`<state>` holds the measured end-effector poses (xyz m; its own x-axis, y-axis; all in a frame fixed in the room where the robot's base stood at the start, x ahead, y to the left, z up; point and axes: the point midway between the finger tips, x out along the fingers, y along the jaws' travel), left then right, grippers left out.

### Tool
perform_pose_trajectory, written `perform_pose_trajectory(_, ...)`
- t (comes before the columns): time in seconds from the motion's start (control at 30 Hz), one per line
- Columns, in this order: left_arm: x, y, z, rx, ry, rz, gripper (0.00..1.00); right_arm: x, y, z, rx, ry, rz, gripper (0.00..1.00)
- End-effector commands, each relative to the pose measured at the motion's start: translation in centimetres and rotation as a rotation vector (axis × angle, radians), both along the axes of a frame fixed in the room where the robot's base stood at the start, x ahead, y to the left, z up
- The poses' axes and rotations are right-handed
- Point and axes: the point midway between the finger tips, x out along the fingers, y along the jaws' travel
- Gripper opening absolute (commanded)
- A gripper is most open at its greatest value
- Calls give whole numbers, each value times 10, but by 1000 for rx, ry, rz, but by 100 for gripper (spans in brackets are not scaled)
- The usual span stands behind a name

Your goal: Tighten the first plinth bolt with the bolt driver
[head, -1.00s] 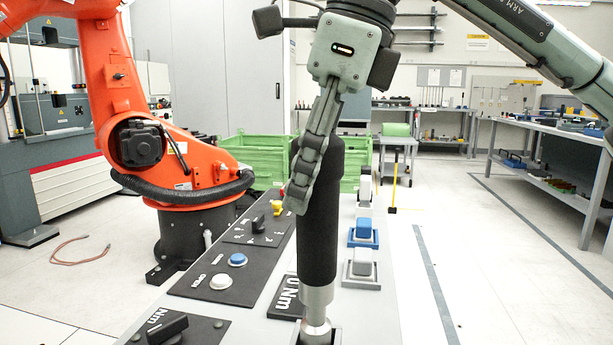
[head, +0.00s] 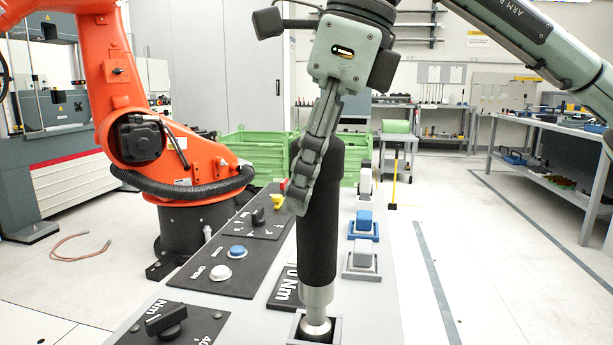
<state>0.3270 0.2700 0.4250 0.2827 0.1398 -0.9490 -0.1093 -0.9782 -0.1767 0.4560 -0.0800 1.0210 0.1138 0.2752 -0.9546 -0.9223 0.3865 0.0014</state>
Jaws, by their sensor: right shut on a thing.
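The bolt driver (head: 318,225) has a black grip and a silver lower end. It stands about upright in the middle of the head view. Its tip meets a small square grey socket (head: 338,328) on the console top at the bottom; any bolt there is hidden. My right gripper (head: 308,190) is shut on the driver's grip, with one finger showing along its left side. The other finger is hidden. My left gripper is not in view.
The grey console (head: 240,318) carries a black dial (head: 168,322), a white button (head: 220,273), a blue button (head: 237,251) and blue and grey blocks (head: 364,225) in holders. An orange robot arm (head: 120,100) stands at left. Green crates (head: 255,150) stand behind. The floor at right is clear.

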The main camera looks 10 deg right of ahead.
Motion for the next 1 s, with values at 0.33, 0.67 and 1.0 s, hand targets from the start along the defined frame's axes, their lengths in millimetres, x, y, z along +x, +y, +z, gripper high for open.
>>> perform_pose_trajectory(0.33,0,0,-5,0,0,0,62,0,0,-5,3,-3,-1,8)
perform_pose_trajectory(0.67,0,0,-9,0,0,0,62,0,0,-11,4,-4,-1,8)
perform_pose_trajectory(1.0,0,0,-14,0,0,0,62,0,0,-16,4,-4,-1,8)
